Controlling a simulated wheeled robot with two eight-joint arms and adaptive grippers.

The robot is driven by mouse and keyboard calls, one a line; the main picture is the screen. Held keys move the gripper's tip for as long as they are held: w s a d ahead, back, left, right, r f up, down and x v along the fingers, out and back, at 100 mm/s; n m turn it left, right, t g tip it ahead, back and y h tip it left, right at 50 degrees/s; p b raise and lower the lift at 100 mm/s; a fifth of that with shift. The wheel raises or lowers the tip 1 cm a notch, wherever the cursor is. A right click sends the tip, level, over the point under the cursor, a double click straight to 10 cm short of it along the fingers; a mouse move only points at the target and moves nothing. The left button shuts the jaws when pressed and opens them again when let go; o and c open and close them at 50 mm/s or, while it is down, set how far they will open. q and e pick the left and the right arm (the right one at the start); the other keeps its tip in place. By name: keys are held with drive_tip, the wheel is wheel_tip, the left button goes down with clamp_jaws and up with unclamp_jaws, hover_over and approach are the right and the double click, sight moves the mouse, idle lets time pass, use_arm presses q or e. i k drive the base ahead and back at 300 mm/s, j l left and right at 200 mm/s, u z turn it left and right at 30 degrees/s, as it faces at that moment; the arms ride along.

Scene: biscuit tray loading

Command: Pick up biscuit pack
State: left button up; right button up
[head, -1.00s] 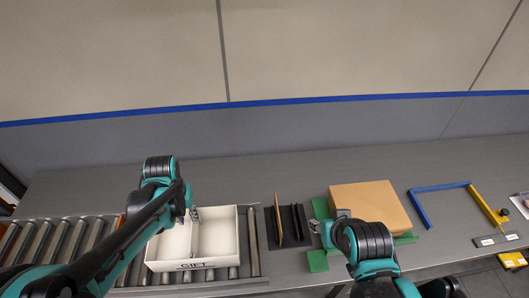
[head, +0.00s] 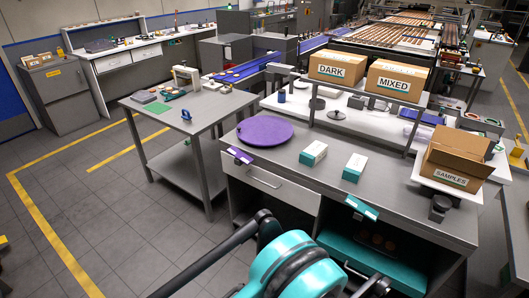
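Two white and teal box-shaped packs stand on the grey counter in the head view. One pack (head: 313,153) is nearer the purple round mat. The other pack (head: 354,167) is a little to its right and nearer the front edge. They stand apart, and nothing holds either one. I cannot read their labels. Part of my arm, a dark link and a large teal joint, fills the bottom middle below the counter front. I can make out neither gripper's fingertips.
A purple round mat (head: 265,130) lies left of the packs. Cartons marked DARK (head: 337,70), MIXED (head: 396,82) and SAMPLES (head: 448,182) stand behind and right. The floor at left is clear.

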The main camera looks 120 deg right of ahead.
sight(316, 151)
drive_tip(key=z, duration=2.25)
